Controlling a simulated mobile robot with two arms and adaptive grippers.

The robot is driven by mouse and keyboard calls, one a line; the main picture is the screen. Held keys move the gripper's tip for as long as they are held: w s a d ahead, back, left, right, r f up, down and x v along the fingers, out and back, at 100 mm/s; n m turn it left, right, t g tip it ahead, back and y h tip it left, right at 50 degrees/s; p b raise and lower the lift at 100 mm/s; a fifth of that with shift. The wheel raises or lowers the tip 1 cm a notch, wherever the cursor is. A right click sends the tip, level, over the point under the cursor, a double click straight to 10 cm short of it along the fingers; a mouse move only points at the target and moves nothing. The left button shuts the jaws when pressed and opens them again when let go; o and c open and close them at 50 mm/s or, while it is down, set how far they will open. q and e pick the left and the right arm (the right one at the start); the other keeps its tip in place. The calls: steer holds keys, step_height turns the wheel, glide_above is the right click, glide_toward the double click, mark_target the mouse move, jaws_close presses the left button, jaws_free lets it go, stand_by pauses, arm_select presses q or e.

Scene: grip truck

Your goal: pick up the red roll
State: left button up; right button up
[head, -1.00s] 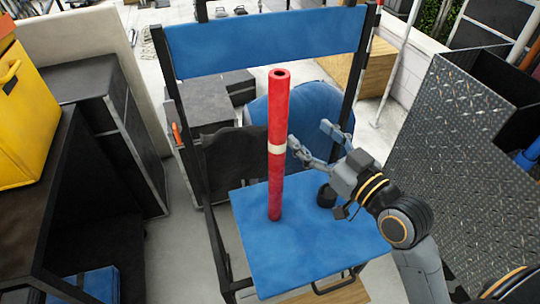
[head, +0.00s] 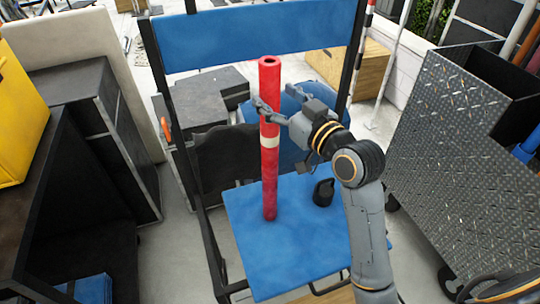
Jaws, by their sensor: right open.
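The red roll (head: 269,180) is a tall tube with a pale band around its middle and an open top end. It stands upright on the blue seat (head: 290,245) of a dark-framed chair-like stand. My right gripper (head: 275,98) is at the roll's upper half, above the pale band, coming from the right. Its jaws are open; one finger crosses in front of the roll and the other shows behind its right side. I cannot tell whether either finger touches the roll. My left gripper is not in view.
A small black weight-like object (head: 323,192) sits on the seat, right of the roll. A blue backrest panel (head: 255,35) spans the frame behind. A metal tread-plate cabinet (head: 450,140) stands at right. Dark shelving (head: 75,170) and a yellow container (head: 20,115) are at left.

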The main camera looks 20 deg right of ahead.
steer(key=shift+x, duration=1.5)
steer(key=shift+s+r, duration=0.1)
steer(key=shift+s, duration=0.05)
jaws_close()
steer(key=shift+r, duration=0.1)
